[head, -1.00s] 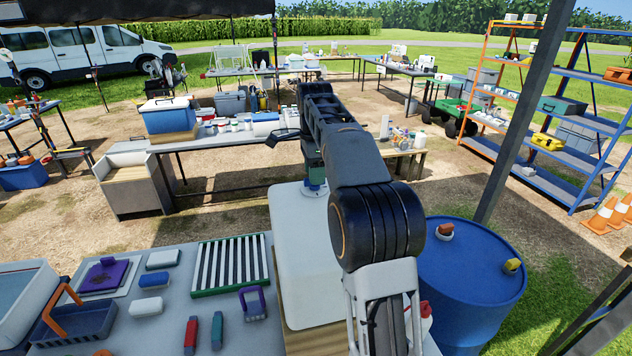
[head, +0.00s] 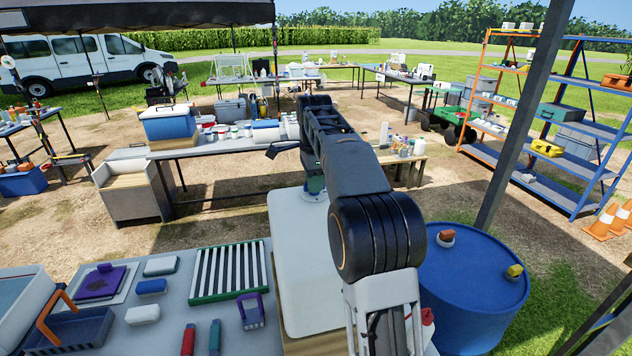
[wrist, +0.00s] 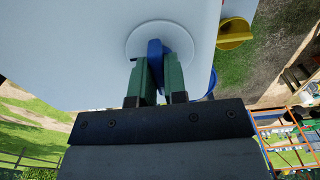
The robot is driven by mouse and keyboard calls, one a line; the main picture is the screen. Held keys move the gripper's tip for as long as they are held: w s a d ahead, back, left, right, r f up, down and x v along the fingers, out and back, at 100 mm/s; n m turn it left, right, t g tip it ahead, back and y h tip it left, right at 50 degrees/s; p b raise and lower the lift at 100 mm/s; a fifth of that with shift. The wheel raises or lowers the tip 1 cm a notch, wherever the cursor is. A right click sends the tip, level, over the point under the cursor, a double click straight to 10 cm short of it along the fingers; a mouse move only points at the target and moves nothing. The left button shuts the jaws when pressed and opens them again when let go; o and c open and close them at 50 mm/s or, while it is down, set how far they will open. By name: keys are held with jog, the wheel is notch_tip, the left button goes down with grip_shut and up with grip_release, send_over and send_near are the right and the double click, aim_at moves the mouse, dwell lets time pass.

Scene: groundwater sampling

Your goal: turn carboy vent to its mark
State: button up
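The white carboy (head: 305,255) stands at the end of the near table, left of the blue drum. On its top is a pale round vent disc (head: 315,195), which also shows in the wrist view (wrist: 135,38). A blue vent handle (wrist: 155,48) stands on the disc. My gripper (wrist: 159,72) has its green fingers on both sides of the handle and looks shut on it. A small dark mark or pin (wrist: 133,59) shows at the disc's lower left edge. The handle's lower part is hidden between the fingers. In the head view, my arm hides most of the vent.
The blue drum (head: 470,285) with orange and yellow caps stands right of the carboy. The near table holds a striped rack (head: 228,270), a purple item (head: 252,312) and several small blocks. A dark canopy post (head: 515,130) rises behind the drum.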

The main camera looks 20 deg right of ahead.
grip_shut()
jog(key=m+p, duration=0.1)
jog(key=m, duration=0.2)
jog(key=shift+r+p, duration=0.2)
jog(key=shift+p, duration=0.15)
jog(key=m+p, duration=0.1)
jog(key=m, duration=0.3)
jog(key=shift+m, duration=0.3)
jog(key=shift+f+m, duration=0.2)
jog(key=shift+m, duration=0.6)
